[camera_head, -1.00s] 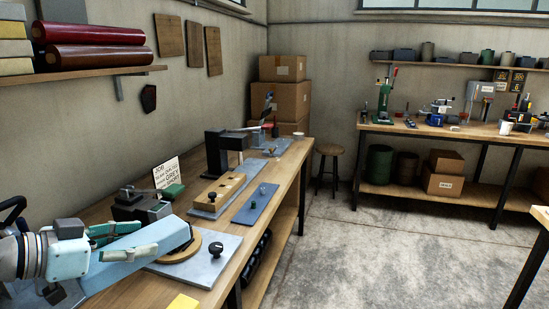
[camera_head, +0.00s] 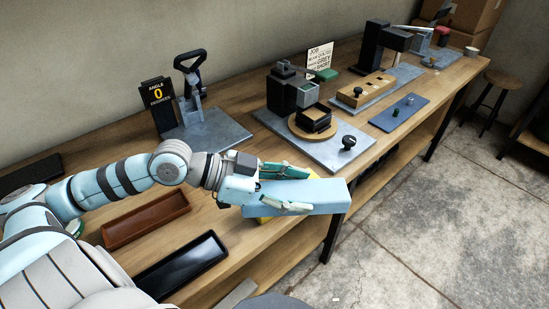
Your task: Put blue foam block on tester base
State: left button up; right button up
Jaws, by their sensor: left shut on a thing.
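My left gripper (camera_head: 285,190) is shut on a long light blue foam block (camera_head: 328,197), its green-tipped fingers along the block's sides. The block lies roughly level and reaches right past the bench's front edge in the picture. Behind it is a grey plate (camera_head: 348,163) with a round wooden disc (camera_head: 298,129), a black square holder on the disc, a dark block-shaped unit (camera_head: 290,90) and a black knob. Another grey base (camera_head: 215,137) with a black-handled upright stands farther left. I cannot tell which is the tester base. My right gripper is not in view.
A brown tray (camera_head: 146,219) and a black tray (camera_head: 182,267) lie at the bench's front left. A yellow item (camera_head: 268,211) shows partly under the gripper. An angle sign (camera_head: 158,104) stands behind. Bare wood (camera_head: 245,100) lies between the two grey bases.

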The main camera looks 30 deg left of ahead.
pick_arm(q)
jog(key=w+a+r+n+t+b, duration=0.1)
jog(key=w+a+r+b, duration=0.15)
jog(key=w+r, duration=0.35)
jog(key=w+a+n+t+y, duration=0.2)
jog(key=w+a+n+y, duration=0.1)
jog(key=a, duration=0.5)
jog(key=w+a+n+t+y, duration=0.2)
jog(key=w+a+n+y, duration=0.2)
jog(key=a, duration=0.4)
jog(key=shift+w+y, duration=0.6)
jog(key=shift+w, duration=0.25)
jog(key=shift+f, duration=0.1)
notch_tip(320, 180, down, 20)
jog(key=b, duration=0.5)
jog(key=shift+r, duration=0.2)
jog(key=o, duration=1.1)
jog(key=shift+f, duration=0.1)
jog(key=shift+o, duration=0.2)
